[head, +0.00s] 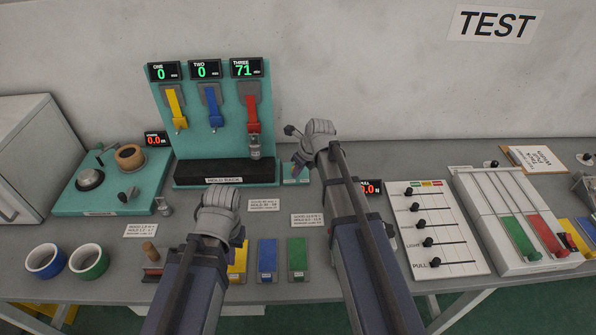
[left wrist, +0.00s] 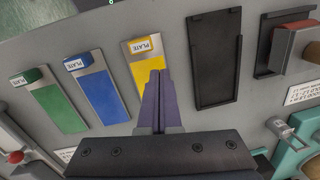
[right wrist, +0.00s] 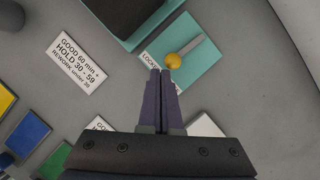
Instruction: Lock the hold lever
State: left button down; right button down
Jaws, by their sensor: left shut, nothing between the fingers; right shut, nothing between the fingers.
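The hold lever shows in the right wrist view as a grey arm with a yellow ball knob (right wrist: 173,61) on a teal plate (right wrist: 190,80). Its label is partly hidden by my fingers. In the head view the teal plate (head: 296,181) lies right of the hold rack (head: 225,171), mostly hidden by my right arm. My right gripper (right wrist: 160,72) is shut and empty, its tips just beside the knob in that view; I cannot tell if they touch. My left gripper (left wrist: 158,75) is shut and empty over the yellow plate (left wrist: 148,62); it also shows in the head view (head: 238,236).
The rack carries yellow, blue and red straps (head: 252,113); a metal weight (head: 255,146) hangs on the red one, whose display reads 71. Blue (head: 267,259) and green plates (head: 297,259) lie in front. A slider panel (head: 437,232) stands right of my right arm.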

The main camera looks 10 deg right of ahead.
pick_arm(q)
jog(key=shift+a, duration=0.35)
pick_arm(e)
jog(key=shift+w+a, duration=0.15)
jog(key=shift+a, duration=0.4)
pick_arm(q)
jog(key=shift+w+a, duration=0.1)
pick_arm(e)
jog(key=shift+w+a, duration=0.15)
jog(key=shift+a, duration=0.3)
